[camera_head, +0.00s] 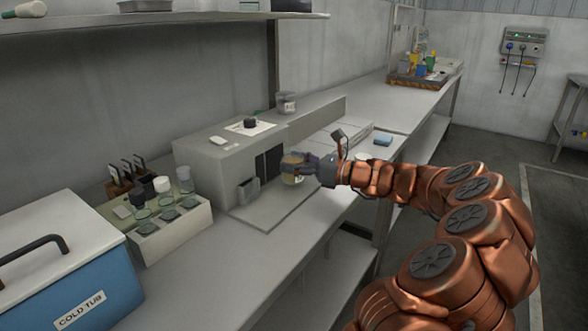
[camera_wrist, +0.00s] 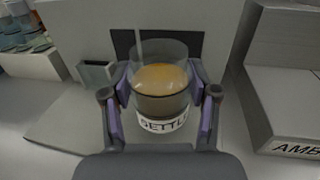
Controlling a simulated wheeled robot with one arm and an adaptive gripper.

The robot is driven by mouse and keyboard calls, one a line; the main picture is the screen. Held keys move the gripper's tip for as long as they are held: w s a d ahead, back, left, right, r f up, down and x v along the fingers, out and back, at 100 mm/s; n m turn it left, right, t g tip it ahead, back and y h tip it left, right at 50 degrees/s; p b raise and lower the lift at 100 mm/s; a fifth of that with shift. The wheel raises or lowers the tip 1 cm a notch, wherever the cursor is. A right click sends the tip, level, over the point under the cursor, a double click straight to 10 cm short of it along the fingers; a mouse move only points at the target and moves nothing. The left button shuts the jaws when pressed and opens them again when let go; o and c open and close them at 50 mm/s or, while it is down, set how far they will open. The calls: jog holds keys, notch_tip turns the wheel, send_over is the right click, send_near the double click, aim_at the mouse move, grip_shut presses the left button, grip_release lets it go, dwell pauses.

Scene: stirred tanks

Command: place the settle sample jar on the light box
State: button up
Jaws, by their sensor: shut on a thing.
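My gripper (camera_head: 296,164) is shut on the settle sample jar (camera_head: 291,177), with a finger on either side of it. In the wrist view the jar (camera_wrist: 160,105) is clear, with an orange-brown layer over a darker one and a white label reading "SETTL". A thin rod stands up inside it. The jar looks upright, in front of a grey box (camera_head: 214,165) with a dark panel (camera_head: 268,165) in its face. A pale flat plate (camera_head: 262,208) lies at the foot of the box. No part is labelled as the light box, and I cannot tell whether the jar touches the plate.
A rack (camera_head: 170,232) of several glass flasks stands left of the box, and a blue cold tub (camera_head: 85,290) is at the front left. A box marked "AMB" (camera_wrist: 290,115) is close on the right in the wrist view. A lidded container (camera_head: 286,103) stands behind.

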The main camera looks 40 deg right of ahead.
jog(key=shift+f, duration=0.6)
jog(key=shift+f, duration=0.2)
jog(key=o, duration=1.5)
jog(key=shift+c, duration=0.2)
jog(key=shift+s+d+r, duration=0.1)
jog(key=shift+s+r, duration=0.1)
jog(key=v, duration=1.1)
jog(key=shift+s+d+p, duration=0.15)
jog(key=shift+s+p, duration=0.05)
jog(key=shift+p, duration=0.2)
